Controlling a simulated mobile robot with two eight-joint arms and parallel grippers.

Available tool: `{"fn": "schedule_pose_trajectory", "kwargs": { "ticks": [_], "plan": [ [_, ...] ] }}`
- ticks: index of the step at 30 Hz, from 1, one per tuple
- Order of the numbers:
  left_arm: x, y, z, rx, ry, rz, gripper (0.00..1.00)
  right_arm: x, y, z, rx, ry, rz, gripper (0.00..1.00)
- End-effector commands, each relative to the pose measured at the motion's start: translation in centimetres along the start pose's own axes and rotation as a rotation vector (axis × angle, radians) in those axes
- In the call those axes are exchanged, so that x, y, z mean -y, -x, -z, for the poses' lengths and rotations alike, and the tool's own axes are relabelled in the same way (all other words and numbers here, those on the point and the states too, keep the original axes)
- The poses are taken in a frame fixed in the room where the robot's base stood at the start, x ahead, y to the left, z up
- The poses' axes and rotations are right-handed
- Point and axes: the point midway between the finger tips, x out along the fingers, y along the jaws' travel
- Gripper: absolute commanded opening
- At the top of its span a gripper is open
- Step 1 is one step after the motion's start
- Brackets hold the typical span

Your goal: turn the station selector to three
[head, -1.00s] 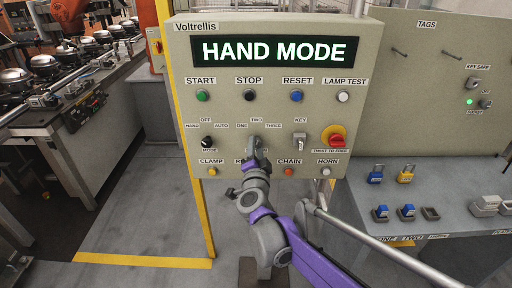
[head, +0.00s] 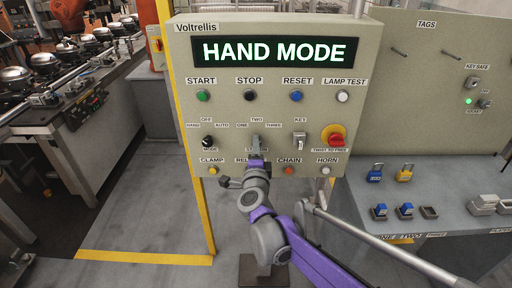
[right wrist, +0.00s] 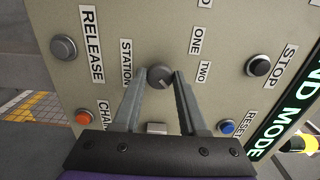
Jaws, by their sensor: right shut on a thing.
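The station selector (right wrist: 159,76) is a small round grey knob on the control panel (head: 228,121), beside the STATION label in the right wrist view. My right gripper (right wrist: 159,80) is shut on it, with one finger on each side. A pale mark shows on the knob's lower right in the right wrist view. The ONE and TWO labels are readable there; THREE is hidden by a finger. In the head view my right gripper (head: 256,143) is at the panel below TWO and mostly hides the knob. My left gripper is not in view.
The mode knob (head: 208,142) is left of the selector, the key switch (head: 299,142) and red emergency stop (head: 334,136) right. Push buttons sit above and below. The display (head: 274,51) reads HAND MODE. A grey bench (head: 380,190) with padlocks stands at the right.

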Motion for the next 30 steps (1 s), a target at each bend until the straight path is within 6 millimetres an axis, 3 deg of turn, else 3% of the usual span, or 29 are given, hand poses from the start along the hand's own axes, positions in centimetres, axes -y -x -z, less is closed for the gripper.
{"fn": "schedule_pose_trajectory", "kwargs": {
  "ticks": [11, 12, 16, 25, 30],
  "plan": [
    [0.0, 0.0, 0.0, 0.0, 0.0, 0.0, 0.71, 0.0, 0.0, 0.0, 0.0, -0.003, 0.0, 0.0],
    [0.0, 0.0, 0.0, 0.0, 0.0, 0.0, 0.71, 0.0, 0.0, 0.0, 0.0, -0.003, 0.0, 0.49],
    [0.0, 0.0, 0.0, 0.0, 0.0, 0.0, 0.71, 0.0, 0.0, 0.0, 0.0, -0.002, 0.0, 0.72],
    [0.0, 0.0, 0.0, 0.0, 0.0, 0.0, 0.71, 0.0, 0.1, 0.0, 0.0, -0.002, 0.0, 0.72],
    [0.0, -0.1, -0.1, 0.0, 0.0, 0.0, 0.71, 0.0, 1.9, 0.0, 0.001, -0.001, 0.0, 0.72]
  ]
}}
